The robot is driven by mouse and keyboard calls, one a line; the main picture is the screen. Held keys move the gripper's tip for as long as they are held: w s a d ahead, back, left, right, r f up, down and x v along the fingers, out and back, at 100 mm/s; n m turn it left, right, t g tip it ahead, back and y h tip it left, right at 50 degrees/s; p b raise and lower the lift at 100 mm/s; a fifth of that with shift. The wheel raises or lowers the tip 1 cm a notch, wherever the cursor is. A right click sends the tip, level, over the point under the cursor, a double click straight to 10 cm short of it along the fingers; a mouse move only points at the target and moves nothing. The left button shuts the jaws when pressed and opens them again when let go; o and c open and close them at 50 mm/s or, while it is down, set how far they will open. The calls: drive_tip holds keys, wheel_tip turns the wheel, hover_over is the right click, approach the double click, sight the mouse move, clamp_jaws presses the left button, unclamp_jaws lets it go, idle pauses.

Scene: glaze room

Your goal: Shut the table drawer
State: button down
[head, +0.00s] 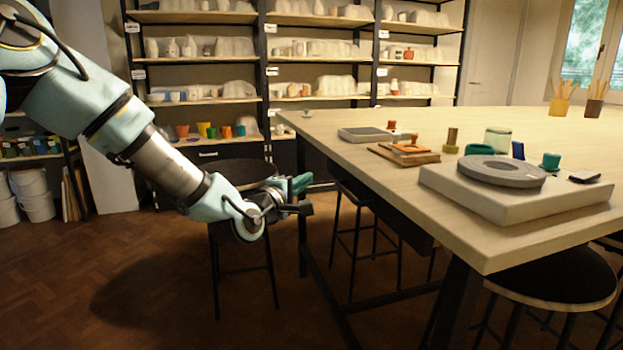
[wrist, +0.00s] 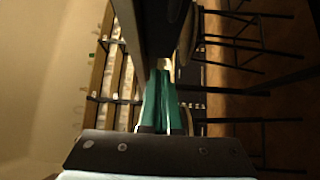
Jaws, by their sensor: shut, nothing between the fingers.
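The wooden table (head: 540,225) fills the right of the head view. Below its near left edge hangs a dark box-like drawer (head: 402,218). It is in shadow, and I cannot tell how far it stands out. My gripper (head: 304,183) is shut and empty, left of the table and apart from the drawer in the head view. In the wrist view the teal fingers of my gripper (wrist: 162,72) lie together. A dark surface (wrist: 150,22) is beyond their tips at the top of that view; I cannot tell whether it is the drawer.
A black stool (head: 245,172) stands behind my gripper, and another stool (head: 550,278) is at the table's near right. A banding wheel (head: 500,171) on a pale slab, stamps and jars are on the tabletop. Shelves line the back wall. The floor (head: 150,285) at front left is clear.

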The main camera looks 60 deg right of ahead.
drive_tip(key=a, duration=0.5)
drive_tip(key=n+g+y+p, duration=0.2)
drive_tip(key=n+g+y, duration=0.2)
drive_tip(key=n+g, duration=0.7)
approach(393, 215)
drive_tip(key=s+d, duration=0.1)
drive_tip(key=d, duration=0.1)
drive_tip(key=s+d+m+g, duration=0.1)
drive_tip(key=d, duration=0.1)
drive_tip(key=s+d+f+m+g, duration=0.1)
drive_tip(key=d, duration=0.1)
drive_tip(key=shift+s, duration=0.25)
